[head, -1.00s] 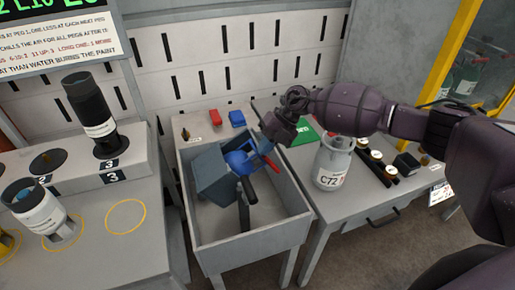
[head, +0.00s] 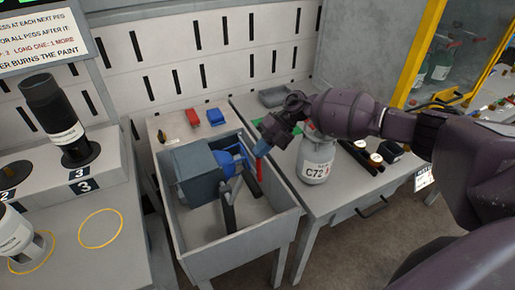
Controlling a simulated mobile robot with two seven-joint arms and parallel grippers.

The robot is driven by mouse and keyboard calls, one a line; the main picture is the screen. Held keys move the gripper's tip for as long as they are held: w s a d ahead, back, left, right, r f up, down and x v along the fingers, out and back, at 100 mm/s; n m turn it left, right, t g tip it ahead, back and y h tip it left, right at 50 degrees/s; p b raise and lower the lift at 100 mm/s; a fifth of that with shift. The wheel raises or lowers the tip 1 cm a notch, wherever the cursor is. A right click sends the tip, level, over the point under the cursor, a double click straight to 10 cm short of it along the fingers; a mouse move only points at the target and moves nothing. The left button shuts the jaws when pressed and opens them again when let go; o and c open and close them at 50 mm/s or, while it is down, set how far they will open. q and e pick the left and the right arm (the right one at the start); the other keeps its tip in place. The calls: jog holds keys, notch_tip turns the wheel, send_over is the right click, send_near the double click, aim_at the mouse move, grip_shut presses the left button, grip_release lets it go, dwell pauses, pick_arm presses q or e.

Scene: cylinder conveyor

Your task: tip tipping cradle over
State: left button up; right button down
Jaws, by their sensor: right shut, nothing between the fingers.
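The tipping cradle, a grey-blue box (head: 198,174) with a blue part (head: 231,160) on its right side, sits tilted inside a grey trough (head: 283,222). A red handle (head: 259,170) is at the cradle's right side, and dark bars stand below it. My right gripper (head: 263,146) is shut and empty, just above the red handle. I cannot tell whether it touches the handle. My left gripper is not in view.
A container marked C72 (head: 316,162) stands on the table right of the trough. A black-and-white cylinder (head: 67,128) stands on the left step beside an empty yellow ring (head: 101,228).

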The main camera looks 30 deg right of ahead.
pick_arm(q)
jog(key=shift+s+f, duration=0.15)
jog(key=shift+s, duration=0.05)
pick_arm(e)
jog(key=shift+s+d+f, duration=0.1)
jog(key=shift+d+f, duration=0.1)
jog(key=shift+f, duration=0.1)
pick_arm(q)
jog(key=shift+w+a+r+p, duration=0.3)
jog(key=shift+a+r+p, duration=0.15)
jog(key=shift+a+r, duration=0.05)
pick_arm(e)
jog(key=v, duration=1.2)
jog(key=shift+w+a+r, duration=0.3)
jog(key=shift+w, duration=0.05)
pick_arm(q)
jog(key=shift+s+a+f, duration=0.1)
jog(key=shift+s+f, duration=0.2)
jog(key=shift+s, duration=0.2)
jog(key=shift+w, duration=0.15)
